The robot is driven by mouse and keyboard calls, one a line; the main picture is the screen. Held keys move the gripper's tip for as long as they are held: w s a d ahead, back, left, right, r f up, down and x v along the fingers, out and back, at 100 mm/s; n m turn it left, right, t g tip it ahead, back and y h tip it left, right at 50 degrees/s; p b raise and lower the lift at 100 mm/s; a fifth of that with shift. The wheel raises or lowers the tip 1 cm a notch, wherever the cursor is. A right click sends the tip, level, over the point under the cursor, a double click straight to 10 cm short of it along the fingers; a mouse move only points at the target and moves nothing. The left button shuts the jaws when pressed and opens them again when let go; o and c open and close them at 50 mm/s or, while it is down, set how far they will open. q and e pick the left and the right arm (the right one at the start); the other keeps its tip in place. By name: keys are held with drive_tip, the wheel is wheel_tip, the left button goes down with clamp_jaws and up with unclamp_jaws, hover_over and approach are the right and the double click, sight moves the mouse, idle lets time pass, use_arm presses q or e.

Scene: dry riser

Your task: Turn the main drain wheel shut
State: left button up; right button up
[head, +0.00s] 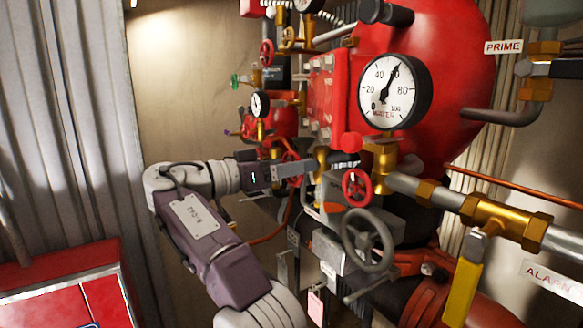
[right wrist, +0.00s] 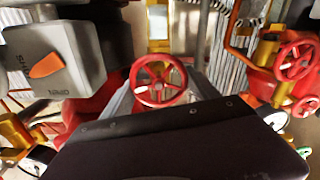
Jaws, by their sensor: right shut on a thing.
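My right gripper (head: 312,167) reaches in from the left in the head view, in among the valves. In the right wrist view a red spoked handwheel (right wrist: 158,83) sits between its two grey fingers, and the gripper is shut on it. In the head view I cannot clearly make out this held wheel at the fingertips. Another small red handwheel (head: 357,188) stands to the right of the gripper, with a grey handwheel (head: 368,240) below it. No readable label shows which wheel is the main drain. My left gripper is not in view.
A grey box with an orange pointer (right wrist: 48,66) is close beside the held wheel. More red wheels (right wrist: 295,60) are on the other side. A pressure gauge (head: 395,92), a brass pipe (head: 490,218) and a yellow lever (head: 463,290) crowd the right. A red cabinet (head: 60,290) stands lower left.

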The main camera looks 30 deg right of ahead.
drive_tip(key=shift+r, duration=0.15)
idle(0.3)
drive_tip(key=o, duration=1.3)
drive_tip(key=shift+c, duration=0.2)
drive_tip(key=shift+o, duration=0.5)
drive_tip(key=shift+d, duration=0.2)
drive_tip(key=shift+a, duration=0.1)
drive_tip(key=a+p, duration=0.3)
drive_tip(key=a, duration=0.5)
drive_tip(key=shift+s+a+p, duration=0.35)
drive_tip(key=shift+a+p, duration=0.05)
